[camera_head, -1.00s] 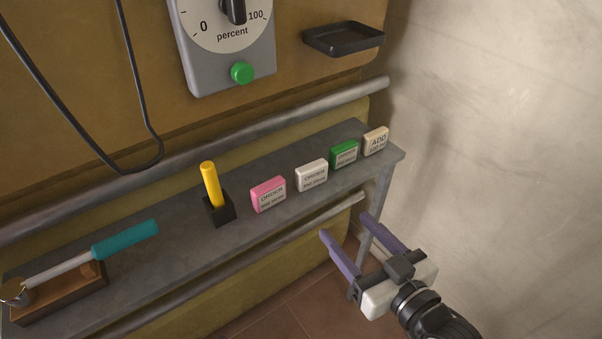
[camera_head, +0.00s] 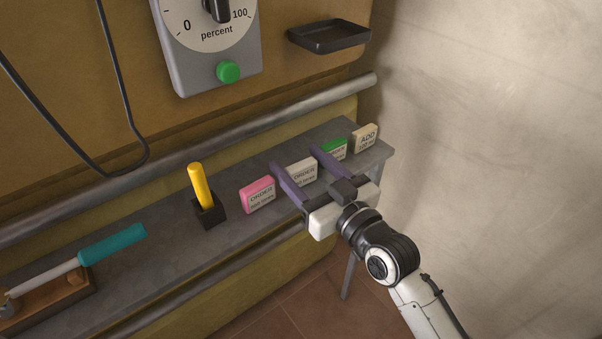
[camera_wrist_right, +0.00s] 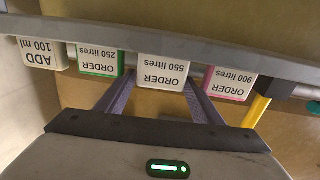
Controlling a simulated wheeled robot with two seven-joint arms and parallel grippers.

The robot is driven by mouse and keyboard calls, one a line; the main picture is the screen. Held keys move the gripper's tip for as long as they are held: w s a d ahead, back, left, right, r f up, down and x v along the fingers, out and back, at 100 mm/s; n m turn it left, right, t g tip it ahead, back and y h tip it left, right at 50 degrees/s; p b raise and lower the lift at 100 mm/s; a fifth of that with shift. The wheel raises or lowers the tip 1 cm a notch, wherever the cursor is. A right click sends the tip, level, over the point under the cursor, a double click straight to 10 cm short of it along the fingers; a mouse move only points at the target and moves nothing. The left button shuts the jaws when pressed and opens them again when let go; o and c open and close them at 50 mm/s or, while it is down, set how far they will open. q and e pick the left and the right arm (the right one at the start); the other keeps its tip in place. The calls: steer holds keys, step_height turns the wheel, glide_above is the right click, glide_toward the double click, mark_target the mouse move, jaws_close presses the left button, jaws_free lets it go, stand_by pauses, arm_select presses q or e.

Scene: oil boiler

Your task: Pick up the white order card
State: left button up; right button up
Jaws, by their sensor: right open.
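The white order card (camera_head: 303,173), marked ORDER 550 litres, stands upright on the grey shelf (camera_head: 240,226). It also shows upside down in the right wrist view (camera_wrist_right: 162,74). My right gripper (camera_head: 296,158) is open, with one purple finger on each side of the white card in the head view. In the right wrist view the fingers (camera_wrist_right: 158,92) point toward the card, one near each side edge. I cannot tell whether either finger touches it. My left gripper is not in view.
A pink card (camera_head: 258,195) stands left of the white one. A green card (camera_head: 335,149), partly hidden by a finger, and a cream ADD card (camera_head: 365,138) stand to its right. Further left are a yellow stick in a black holder (camera_head: 209,213) and a teal-handled tool (camera_head: 112,243).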

steer(key=c, duration=0.8)
